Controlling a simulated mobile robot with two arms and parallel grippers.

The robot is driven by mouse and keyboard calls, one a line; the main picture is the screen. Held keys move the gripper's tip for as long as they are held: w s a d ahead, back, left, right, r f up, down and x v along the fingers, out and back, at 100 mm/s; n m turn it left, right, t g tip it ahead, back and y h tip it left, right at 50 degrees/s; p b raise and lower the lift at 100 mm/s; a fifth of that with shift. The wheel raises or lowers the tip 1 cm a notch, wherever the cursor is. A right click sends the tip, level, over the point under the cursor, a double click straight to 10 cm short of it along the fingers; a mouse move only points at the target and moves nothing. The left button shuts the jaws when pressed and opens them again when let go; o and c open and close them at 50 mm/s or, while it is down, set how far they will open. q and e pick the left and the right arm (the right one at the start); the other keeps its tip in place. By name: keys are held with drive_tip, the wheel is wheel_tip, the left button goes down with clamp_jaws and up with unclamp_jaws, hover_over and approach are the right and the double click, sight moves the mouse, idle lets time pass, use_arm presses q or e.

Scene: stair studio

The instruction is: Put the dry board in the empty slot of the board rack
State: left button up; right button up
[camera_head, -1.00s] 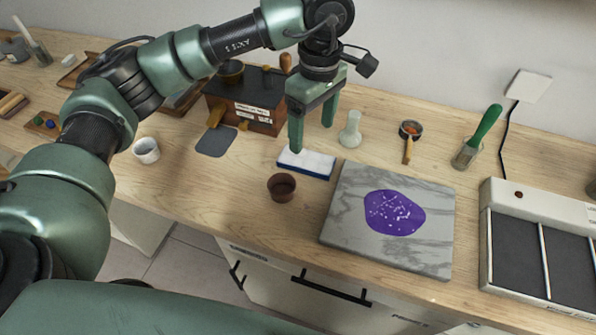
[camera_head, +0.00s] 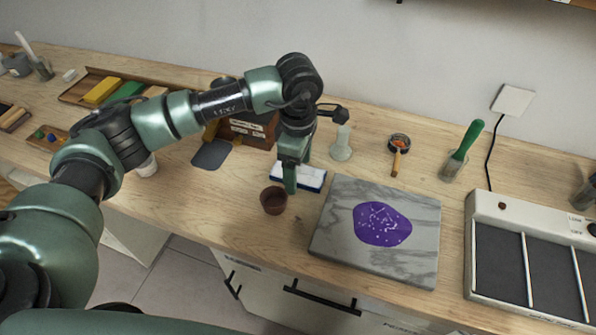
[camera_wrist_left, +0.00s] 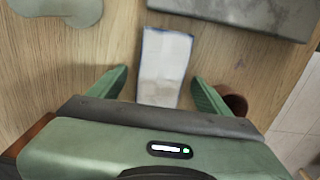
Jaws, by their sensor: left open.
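A flat white-topped piece with a blue edge (camera_head: 312,180) lies on the bench; it also shows as a pale rectangle in the left wrist view (camera_wrist_left: 164,66). I cannot tell whether it is the dry board. My left gripper (camera_head: 298,176) is open above it, its two fingers on either side of the piece in the left wrist view (camera_wrist_left: 158,80), with gaps to both. In the head view the gripper hides part of the piece. I cannot pick out the board rack for sure. My right gripper is not in view.
A small brown cup (camera_head: 273,201) stands close to the fingers. A grey marbled slab (camera_head: 335,240) with a purple patch lies to the right. A pale flask (camera_head: 341,145) stands behind. A panelled unit (camera_head: 483,207) fills the right. A wooden box (camera_head: 240,131) stands behind the arm.

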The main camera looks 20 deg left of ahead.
use_arm(q)
drive_tip(key=c, duration=1.6)
drive_tip(key=shift+r, duration=0.1)
drive_tip(key=shift+c, duration=0.2)
